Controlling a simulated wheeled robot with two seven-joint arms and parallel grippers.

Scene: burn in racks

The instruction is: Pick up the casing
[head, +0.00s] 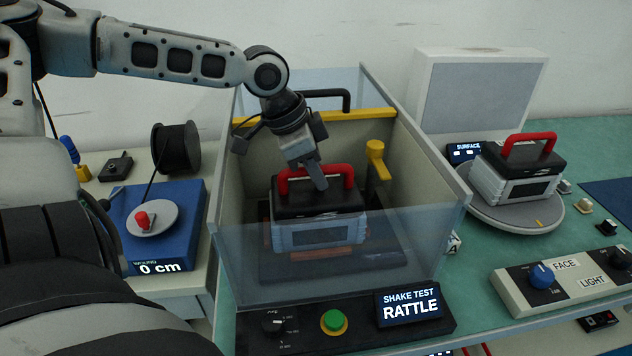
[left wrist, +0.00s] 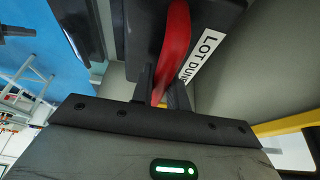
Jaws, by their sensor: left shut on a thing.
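A casing (head: 318,233) with a grey body, black top and red handle sits inside the open-topped shake test box (head: 232,232), seen through its clear front panel. My left gripper (head: 317,181) reaches down into the box from above and is shut on the casing's red handle. In the left wrist view the red handle (left wrist: 175,50) runs between the two dark fingers (left wrist: 162,92). A second, similar casing (head: 518,170) with a red handle stands on a round grey turntable (head: 530,213) at the right. My right gripper is not in view.
The box walls stand close around my left gripper, with a yellow bar (head: 345,114) and yellow clamp (head: 376,160) nearby. A display (head: 409,304) reads "SHAKE TEST RATTLE" beside a green button (head: 334,321). A cable spool (head: 176,147) stands left.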

